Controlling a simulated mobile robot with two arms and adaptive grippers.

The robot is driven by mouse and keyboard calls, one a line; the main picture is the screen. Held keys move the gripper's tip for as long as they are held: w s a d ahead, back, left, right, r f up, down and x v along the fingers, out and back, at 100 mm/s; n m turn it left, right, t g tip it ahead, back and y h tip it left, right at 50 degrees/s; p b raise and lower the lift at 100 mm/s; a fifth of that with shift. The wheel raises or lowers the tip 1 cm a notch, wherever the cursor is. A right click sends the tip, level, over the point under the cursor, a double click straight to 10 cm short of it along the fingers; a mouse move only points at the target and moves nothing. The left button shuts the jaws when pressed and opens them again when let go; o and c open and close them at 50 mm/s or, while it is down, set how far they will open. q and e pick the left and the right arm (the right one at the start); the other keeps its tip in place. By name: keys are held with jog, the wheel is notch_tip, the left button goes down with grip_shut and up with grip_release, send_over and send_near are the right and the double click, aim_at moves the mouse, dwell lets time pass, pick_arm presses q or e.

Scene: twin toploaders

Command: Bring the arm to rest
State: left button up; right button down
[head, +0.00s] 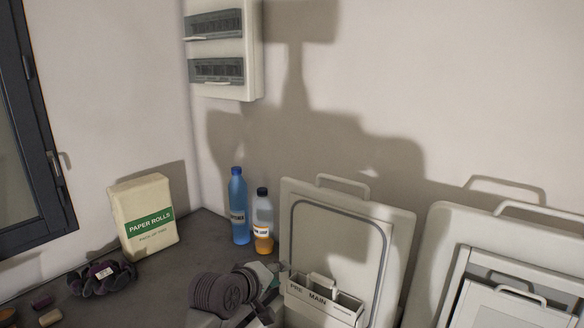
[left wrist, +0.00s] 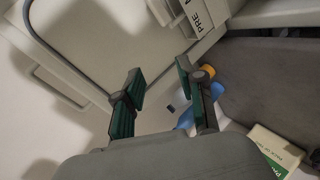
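My left gripper (head: 270,290) is at the bottom centre of the head view, in front of the left toploader's raised lid (head: 345,196) and beside its dispenser drawer (head: 322,303) marked PRE and MAIN. In the left wrist view its two green-padded fingers (left wrist: 160,84) stand apart with nothing held between them. The dispenser drawer also shows at the top of that view (left wrist: 196,14). My right gripper is not in view.
A blue bottle (head: 238,208) and a clear bottle with orange contents (head: 263,226) stand behind the arm. A second toploader (head: 450,243) is at right.

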pick_arm(q)
jog(key=s+a+f+m+g+y, duration=0.25)
jog(key=s+a+f, duration=0.35)
jog(key=s+f, duration=0.55)
jog(key=s+a+f+m+g+y, duration=0.1)
jog(key=s+a+f+m+g, duration=0.2)
jog(key=s, duration=0.6)
jog(key=s+a+f+m+y, duration=0.15)
jog(key=s+a, duration=0.35)
jog(key=s, duration=0.5)
jog(key=s+a+f+m+g+y, duration=0.1)
jog(key=s+a+f+m+g, duration=0.15)
jog(key=s, duration=0.65)
notch_tip(320, 180, down, 32)
jog(key=s+f+b, duration=0.1)
jog(key=s+b, duration=0.1)
jog(key=b, duration=0.3)
jog(key=s+a+f+g+b, duration=0.1)
jog(key=s+a+f+b, duration=0.1)
jog(key=s+f, duration=1.4)
notch_tip(320, 180, down, 2)
jog(key=shift+s+a+m+g+b, duration=0.15)
jog(key=shift+a+m+g+b, duration=0.2)
jog(key=shift+a, duration=0.5)
